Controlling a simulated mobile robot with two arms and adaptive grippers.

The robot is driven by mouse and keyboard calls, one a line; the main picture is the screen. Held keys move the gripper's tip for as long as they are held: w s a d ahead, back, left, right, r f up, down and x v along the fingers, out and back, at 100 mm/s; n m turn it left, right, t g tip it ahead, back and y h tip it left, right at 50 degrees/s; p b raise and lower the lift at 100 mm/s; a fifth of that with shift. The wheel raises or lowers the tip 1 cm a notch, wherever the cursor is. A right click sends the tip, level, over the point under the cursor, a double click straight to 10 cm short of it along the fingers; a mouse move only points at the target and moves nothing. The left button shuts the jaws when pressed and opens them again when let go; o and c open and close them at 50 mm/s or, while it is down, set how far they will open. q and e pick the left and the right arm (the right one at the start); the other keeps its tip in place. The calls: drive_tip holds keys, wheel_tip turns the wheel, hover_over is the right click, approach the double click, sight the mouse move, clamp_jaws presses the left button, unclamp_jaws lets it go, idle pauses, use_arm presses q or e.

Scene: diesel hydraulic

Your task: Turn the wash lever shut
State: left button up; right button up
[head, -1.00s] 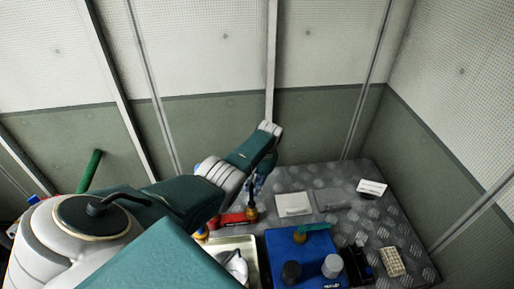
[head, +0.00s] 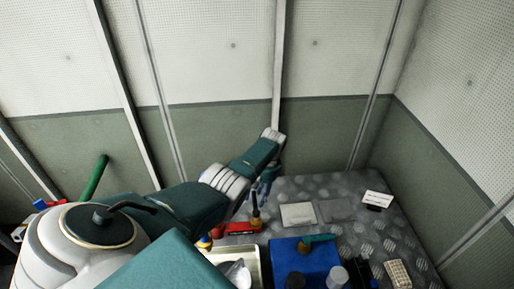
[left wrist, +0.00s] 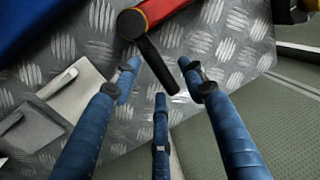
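A red fitting with a black lever (head: 256,211) stands on the patterned metal bench, left of the blue box; I take this as the wash lever, though no label can be read. In the left wrist view the black lever (left wrist: 158,66) slants down from the red body (left wrist: 150,14). My left gripper (head: 267,186) is just behind the lever, partly hidden by its arm. In the left wrist view its blue fingers (left wrist: 158,82) are spread open, with the lever showing between the fingertips. No firm contact can be made out. My right gripper is not in view.
A blue box (head: 322,262) with a teal-handled valve (head: 318,238) and two round knobs stands right of the lever. A metal tray (head: 222,253) is in front. Walls close the back and right.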

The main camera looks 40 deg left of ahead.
use_arm(q)
wheel_tip(320, 180, up, 12)
drive_tip(key=w+d, duration=0.1)
drive_tip(key=shift+w+d+f, duration=0.15)
drive_tip(key=shift+w+d, duration=0.15)
drive_tip(key=shift+w, duration=0.05)
idle(0.6)
